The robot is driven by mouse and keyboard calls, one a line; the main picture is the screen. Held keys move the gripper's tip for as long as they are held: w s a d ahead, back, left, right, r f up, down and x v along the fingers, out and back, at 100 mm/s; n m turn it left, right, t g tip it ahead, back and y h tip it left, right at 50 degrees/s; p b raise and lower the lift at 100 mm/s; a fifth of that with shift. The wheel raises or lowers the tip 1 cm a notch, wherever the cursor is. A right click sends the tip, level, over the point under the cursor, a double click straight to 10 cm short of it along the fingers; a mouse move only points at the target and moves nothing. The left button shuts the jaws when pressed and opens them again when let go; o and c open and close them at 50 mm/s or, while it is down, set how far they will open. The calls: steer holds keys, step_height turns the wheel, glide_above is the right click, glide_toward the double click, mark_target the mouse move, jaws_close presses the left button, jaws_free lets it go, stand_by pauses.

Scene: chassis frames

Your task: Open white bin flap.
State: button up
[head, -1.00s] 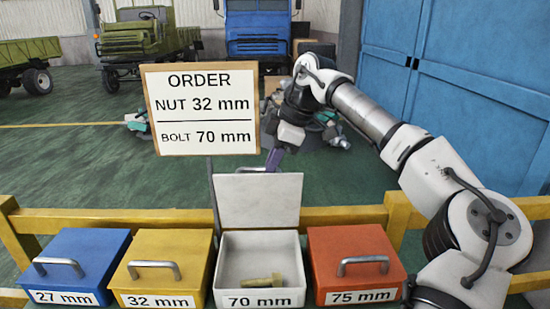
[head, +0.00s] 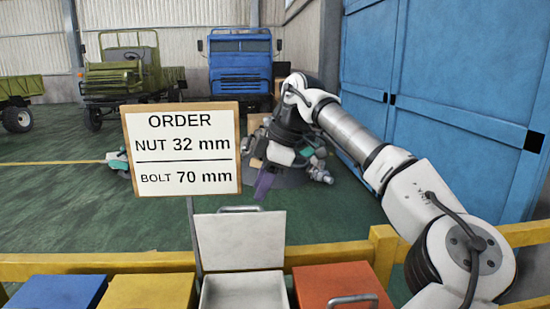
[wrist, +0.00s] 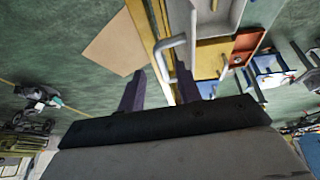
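The white bin (head: 243,292) stands in the row of bins at the bottom of the head view. Its white flap (head: 238,241) is raised and stands upright at the back, with a metal handle (head: 240,209) showing at its top edge. My gripper (head: 265,183) is beyond the flap, above and slightly right of the handle, pointing down. In the wrist view its two purple fingers (wrist: 159,88) are spread apart. A grey handle (wrist: 168,48) lies just past and between the fingertips; no grip on it shows.
A blue bin (head: 55,292), a yellow bin (head: 150,290) and a red bin (head: 338,285) flank the white one. A yellow rail (head: 100,262) runs behind them. An order board (head: 182,150) reads nut 32 mm, bolt 70 mm. Blue doors (head: 450,100) stand at right.

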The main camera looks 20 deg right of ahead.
steer(key=v, duration=0.9)
steer(key=shift+d+r, duration=0.15)
steer(key=shift+r, duration=0.2)
steer(key=shift+s, duration=0.15)
